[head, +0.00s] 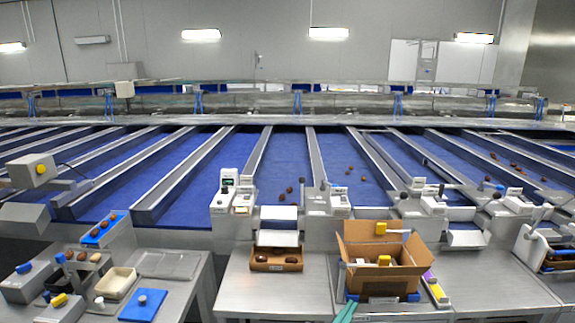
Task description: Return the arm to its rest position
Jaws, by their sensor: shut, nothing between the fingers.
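No part of my arm can be made out for certain in the head view, and my gripper is not in view. Its pose and distance from the tables cannot be told from this frame.
An open cardboard box (358,276) stands on the right steel table, a shallow brown tray (262,266) with dates to its left. A teal item (345,312) shows at the bottom edge. The left table holds a cream tray (115,283) and tools. Blue conveyor lanes (285,160) lie behind.

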